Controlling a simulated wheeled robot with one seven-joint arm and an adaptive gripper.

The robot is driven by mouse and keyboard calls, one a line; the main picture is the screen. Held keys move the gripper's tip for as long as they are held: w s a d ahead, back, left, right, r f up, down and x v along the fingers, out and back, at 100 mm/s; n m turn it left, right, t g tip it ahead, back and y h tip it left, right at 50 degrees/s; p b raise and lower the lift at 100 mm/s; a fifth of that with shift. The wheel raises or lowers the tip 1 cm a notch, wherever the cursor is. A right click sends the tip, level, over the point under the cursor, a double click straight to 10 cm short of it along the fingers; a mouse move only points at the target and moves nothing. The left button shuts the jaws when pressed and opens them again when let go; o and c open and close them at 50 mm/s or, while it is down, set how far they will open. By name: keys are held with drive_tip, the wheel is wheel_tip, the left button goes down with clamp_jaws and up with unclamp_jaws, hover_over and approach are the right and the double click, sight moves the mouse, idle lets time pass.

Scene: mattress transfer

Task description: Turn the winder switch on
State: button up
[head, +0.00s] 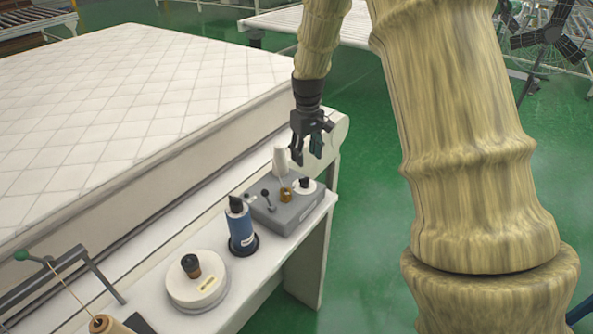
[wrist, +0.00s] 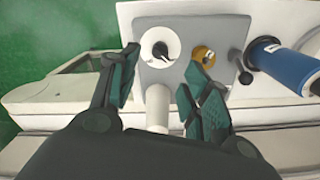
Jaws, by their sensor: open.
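The winder is a grey box (head: 283,216) at the far right end of the white bench, and its top also shows in the wrist view (wrist: 184,72). On it are a white round dial with a black knob (head: 305,185), a small brass part (head: 286,195), a black ball-ended lever (head: 267,201) and a white spool (head: 280,160). Which one is the switch is not labelled. My gripper (head: 307,157) is open above the winder. In the wrist view the dial and knob (wrist: 160,48) lie just beyond the fingertips (wrist: 163,72), and the spool shows between the fingers. I see no contact.
A blue cylinder (head: 241,230) stands beside the winder. A white round unit with a dark knob (head: 197,283) and a thread cone (head: 108,324) are nearer on the bench (head: 262,268). A quilted mattress (head: 130,100) lies behind. Green floor is open to the right.

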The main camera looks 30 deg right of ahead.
sight(305, 178)
drive_tip(key=shift+w+f, duration=0.2)
drive_tip(key=shift+w, duration=0.05)
drive_tip(key=shift+s+f+p, duration=0.15)
drive_tip(key=shift+f+p, duration=0.2)
drive_tip(key=shift+f, duration=0.25)
drive_tip(key=shift+f+p, duration=1.3)
drive_tip(key=shift+f, duration=3.25)
